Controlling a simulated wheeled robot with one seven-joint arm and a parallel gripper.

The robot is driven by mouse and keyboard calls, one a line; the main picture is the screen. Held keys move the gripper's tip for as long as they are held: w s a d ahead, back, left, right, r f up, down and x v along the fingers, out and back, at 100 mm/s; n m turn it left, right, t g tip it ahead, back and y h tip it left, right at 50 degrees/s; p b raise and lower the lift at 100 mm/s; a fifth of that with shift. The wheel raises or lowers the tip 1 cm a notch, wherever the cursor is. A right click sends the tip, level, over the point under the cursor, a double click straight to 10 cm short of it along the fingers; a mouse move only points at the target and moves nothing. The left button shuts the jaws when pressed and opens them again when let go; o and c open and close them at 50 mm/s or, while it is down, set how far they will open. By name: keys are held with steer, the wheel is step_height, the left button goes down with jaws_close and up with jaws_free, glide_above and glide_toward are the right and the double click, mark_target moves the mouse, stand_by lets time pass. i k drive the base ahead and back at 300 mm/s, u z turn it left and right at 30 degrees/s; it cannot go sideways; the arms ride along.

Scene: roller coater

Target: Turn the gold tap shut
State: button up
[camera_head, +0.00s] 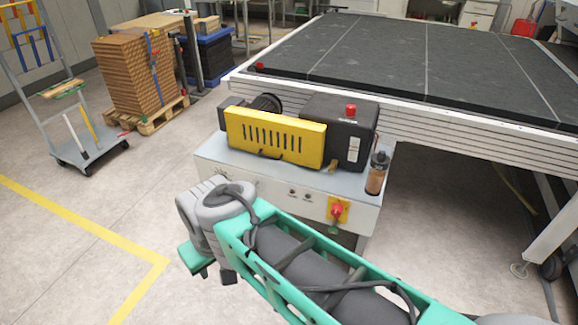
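A small gold-coloured fitting (333,166), perhaps the gold tap, shows at the lower front of the black box, beside the yellow guard. It is too small to tell its handle or whether it is open or shut. My green and grey arm reaches in from the lower right, and its grey joint is in front of the white cabinet's lower left. No gripper fingers can be made out, so I cannot tell where my gripper is relative to the fitting.
The white cabinet (290,186) carries a yellow guard (275,135), a black box (333,122) with a red button, and a bottle (377,173). A red knob (337,210) sits on its front. The dark-topped table (400,60) stands behind.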

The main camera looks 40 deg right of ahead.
mark_target(331, 168)
steer(key=z, duration=0.3)
steer(key=i, duration=0.9)
steer(key=z, duration=0.7)
